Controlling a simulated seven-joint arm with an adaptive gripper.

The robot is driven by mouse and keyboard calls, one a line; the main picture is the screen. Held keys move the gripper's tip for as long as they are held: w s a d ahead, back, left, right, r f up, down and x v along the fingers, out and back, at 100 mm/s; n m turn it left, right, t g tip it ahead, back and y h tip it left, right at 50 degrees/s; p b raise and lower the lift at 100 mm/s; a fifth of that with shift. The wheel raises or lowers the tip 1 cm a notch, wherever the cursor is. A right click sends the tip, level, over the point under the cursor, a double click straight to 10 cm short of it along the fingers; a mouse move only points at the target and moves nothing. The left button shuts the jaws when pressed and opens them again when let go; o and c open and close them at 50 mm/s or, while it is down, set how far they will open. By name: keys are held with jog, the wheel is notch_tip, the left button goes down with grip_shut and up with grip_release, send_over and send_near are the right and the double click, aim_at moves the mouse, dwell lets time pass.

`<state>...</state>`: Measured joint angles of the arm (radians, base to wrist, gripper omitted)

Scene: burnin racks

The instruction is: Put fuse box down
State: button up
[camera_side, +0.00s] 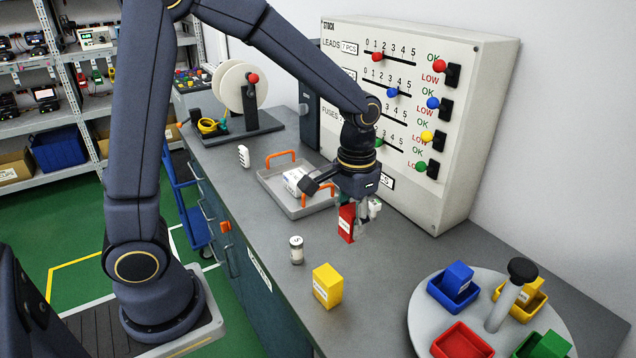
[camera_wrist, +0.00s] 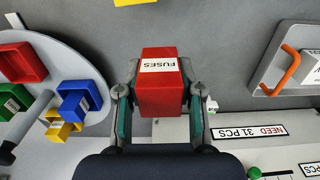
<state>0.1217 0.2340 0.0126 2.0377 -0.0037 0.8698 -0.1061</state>
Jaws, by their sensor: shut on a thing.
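The fuse box is a red box (camera_side: 347,223) with a white label, and in the wrist view the label on the red box (camera_wrist: 160,80) reads FUSES. My gripper (camera_side: 360,220) is shut on it, with one finger on each side in the wrist view (camera_wrist: 160,95). In the side view it hangs over the grey bench (camera_side: 280,270), in front of the stock board; I cannot tell whether its underside touches the bench.
A yellow box (camera_side: 327,286) and a small labelled jar (camera_side: 296,250) stand near the bench's front edge. A round turntable (camera_side: 425,310) with coloured bins is at the right. A tray (camera_side: 275,188) with orange handles lies left of my gripper. The stock board (camera_side: 460,150) stands behind.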

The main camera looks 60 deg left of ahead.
jog(key=w+f, duration=0.3)
jog(key=w, duration=0.2)
send_over(381, 259)
notch_tip(381, 259, down, 4)
jog(key=shift+s+f, duration=0.1)
jog(key=shift+f, duration=1.8)
jog(key=shift+f, duration=0.1)
jog(key=o, duration=1.2)
jog(key=shift+c, duration=0.2)
